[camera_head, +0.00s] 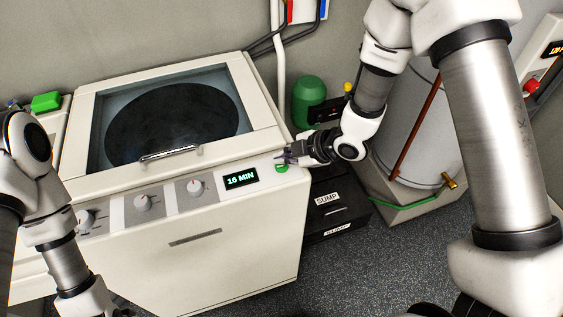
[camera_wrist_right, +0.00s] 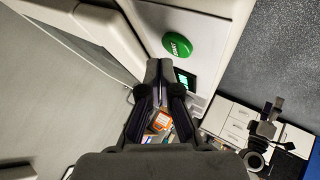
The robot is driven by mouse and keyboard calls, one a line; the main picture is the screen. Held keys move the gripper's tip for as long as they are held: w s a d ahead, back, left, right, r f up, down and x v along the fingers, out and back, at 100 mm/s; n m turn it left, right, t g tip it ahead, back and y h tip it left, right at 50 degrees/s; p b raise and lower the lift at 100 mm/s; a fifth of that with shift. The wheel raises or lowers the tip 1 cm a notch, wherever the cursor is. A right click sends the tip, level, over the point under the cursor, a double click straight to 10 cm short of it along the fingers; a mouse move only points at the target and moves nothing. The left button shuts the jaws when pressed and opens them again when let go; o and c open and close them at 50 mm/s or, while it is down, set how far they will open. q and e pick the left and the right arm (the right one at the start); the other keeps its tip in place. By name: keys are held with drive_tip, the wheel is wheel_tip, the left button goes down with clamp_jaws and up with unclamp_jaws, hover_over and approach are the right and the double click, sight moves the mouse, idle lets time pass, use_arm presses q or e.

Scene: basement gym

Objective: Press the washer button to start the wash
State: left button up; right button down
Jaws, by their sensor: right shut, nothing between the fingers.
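The white washer (camera_head: 240,215) has a closed lid with a dark round window, and its lit display (camera_head: 241,178) reads "16 MIN". Its green round button (camera_head: 281,168) is right of the display on the front panel. The button also shows in the right wrist view (camera_wrist_right: 178,46), marked "START". My right gripper (camera_head: 287,158) is shut and empty, with its tips just above the button in the head view. In the wrist view, the fingertips (camera_wrist_right: 160,66) are beside the button; I cannot tell whether they touch it. My left arm is at the left; its fingers are not clearly visible.
Several knobs (camera_head: 142,203) line the panel left of the display. A lid handle (camera_head: 171,153) is above them. Black sump boxes (camera_head: 335,205), a green tank (camera_head: 308,98) and a grey cylinder (camera_head: 425,130) stand to the right. The floor in front is clear.

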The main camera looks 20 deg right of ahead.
sight(284, 167)
drive_tip(key=shift+r, duration=0.15)
wheel_tip(284, 167, up, 5)
drive_tip(key=p, duration=0.4)
idle(0.4)
idle(0.5)
